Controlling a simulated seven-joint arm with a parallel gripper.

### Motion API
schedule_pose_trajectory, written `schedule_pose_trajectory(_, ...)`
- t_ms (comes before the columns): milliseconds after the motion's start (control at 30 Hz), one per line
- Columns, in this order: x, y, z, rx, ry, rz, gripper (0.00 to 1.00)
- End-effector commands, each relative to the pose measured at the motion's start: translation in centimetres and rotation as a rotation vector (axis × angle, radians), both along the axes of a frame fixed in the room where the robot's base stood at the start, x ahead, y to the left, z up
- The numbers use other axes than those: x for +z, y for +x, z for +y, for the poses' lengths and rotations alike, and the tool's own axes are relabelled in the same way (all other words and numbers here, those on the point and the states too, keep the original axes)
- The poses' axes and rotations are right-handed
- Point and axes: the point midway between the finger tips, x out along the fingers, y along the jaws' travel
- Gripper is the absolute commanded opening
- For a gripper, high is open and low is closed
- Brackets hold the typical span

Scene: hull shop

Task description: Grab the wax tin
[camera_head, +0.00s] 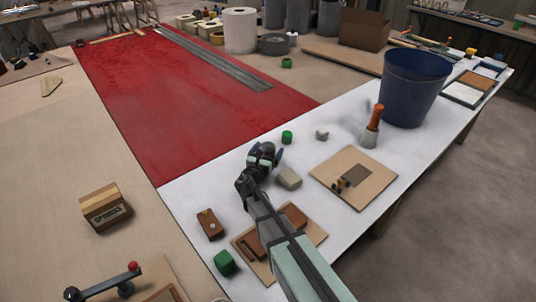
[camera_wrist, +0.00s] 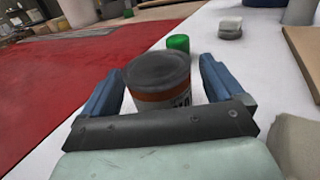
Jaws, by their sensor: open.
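The likely wax tin (camera_wrist: 158,72) is a round can with a dark grey lid, an orange band and a pale label. In the wrist view it stands upright between the two blue fingers of my gripper (camera_wrist: 160,85). The fingers are open, with the left close to the tin's side and a gap at the right. The tin's lower part is hidden behind the gripper's dark crossbar. In the head view my gripper (camera_head: 265,156) is low over the white table, and it mostly hides the tin.
A green piece (camera_head: 287,137) and a grey-white block (camera_head: 322,134) lie beyond my gripper on the white table (camera_head: 205,185). A beige block (camera_head: 289,178) lies close on the right. A board (camera_head: 353,178), an orange-handled tool (camera_head: 374,125) and a blue bucket (camera_head: 413,88) stand further right.

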Motion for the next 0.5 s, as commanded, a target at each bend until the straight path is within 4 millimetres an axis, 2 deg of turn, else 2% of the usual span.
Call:
schedule_pose_trajectory(100,0.01,-0.05,0.00,0.000,0.000,0.000,0.92)
schedule_pose_trajectory(500,-0.01,-0.06,0.01,0.000,0.000,0.000,0.54)
